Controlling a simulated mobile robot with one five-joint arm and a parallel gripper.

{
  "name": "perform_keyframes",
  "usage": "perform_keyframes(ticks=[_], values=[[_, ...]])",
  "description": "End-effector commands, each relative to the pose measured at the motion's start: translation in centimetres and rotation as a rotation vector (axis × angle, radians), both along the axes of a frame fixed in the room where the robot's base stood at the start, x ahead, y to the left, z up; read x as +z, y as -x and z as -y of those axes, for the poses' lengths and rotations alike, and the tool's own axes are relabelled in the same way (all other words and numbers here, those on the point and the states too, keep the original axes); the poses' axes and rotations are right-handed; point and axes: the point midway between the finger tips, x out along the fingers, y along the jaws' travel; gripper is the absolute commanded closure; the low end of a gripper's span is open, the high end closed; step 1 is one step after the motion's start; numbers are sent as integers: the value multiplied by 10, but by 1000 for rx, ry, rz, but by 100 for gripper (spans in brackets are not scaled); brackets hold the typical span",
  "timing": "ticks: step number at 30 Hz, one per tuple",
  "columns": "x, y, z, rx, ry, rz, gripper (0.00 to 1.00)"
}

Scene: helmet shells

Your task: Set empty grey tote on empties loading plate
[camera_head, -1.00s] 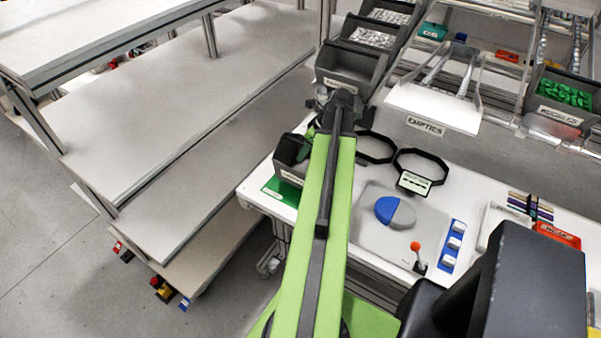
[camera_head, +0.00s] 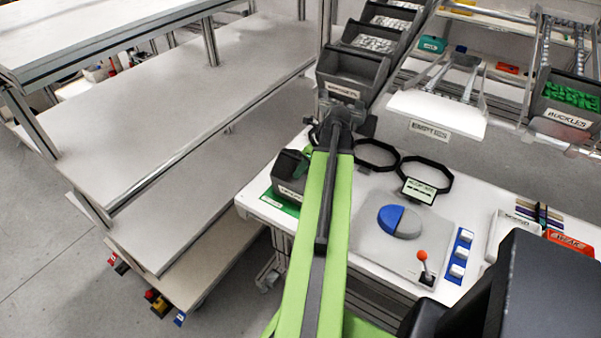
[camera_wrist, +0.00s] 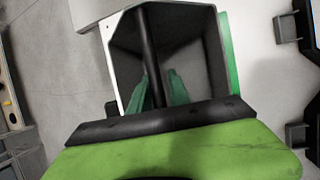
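A dark grey tote (camera_head: 289,190) with a white label stands at the left end of the white table, partly over a green patch. The wrist view looks into a dark tote (camera_wrist: 195,45) with a black bar running across its opening. My gripper (camera_wrist: 158,92) shows there as two green fingers, apart, one on each side of the bar. In the head view the fingers are at the tote, partly hidden by my green arm. I see nothing loose inside the tote. The white empties plate (camera_head: 438,112), labelled EMPTIES, is bare at the back of the table.
Dark bins (camera_head: 352,75) line a sloped rack behind my arm. A bin of green parts (camera_head: 570,97) is at right. Two black rings (camera_head: 425,172), a blue-and-grey disc (camera_head: 400,221) and a red-knobbed lever (camera_head: 423,262) occupy the table. Shelves (camera_head: 150,130) at left are empty.

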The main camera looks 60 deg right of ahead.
Motion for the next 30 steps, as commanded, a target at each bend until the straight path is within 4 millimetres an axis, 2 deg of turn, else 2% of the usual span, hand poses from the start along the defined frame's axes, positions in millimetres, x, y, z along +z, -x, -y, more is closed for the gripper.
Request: perform_keyframes(ticks=[2, 14, 20, 27, 30], values=[[0, 0, 0, 0, 0, 0, 66], [6, 0, 0, -1, 0, 0, 66], [36, 11, 6, -2, 0, 0, 66], [90, 33, 16, -3, 0, 0, 66], [107, 41, 20, -3, 0, 0, 66]])
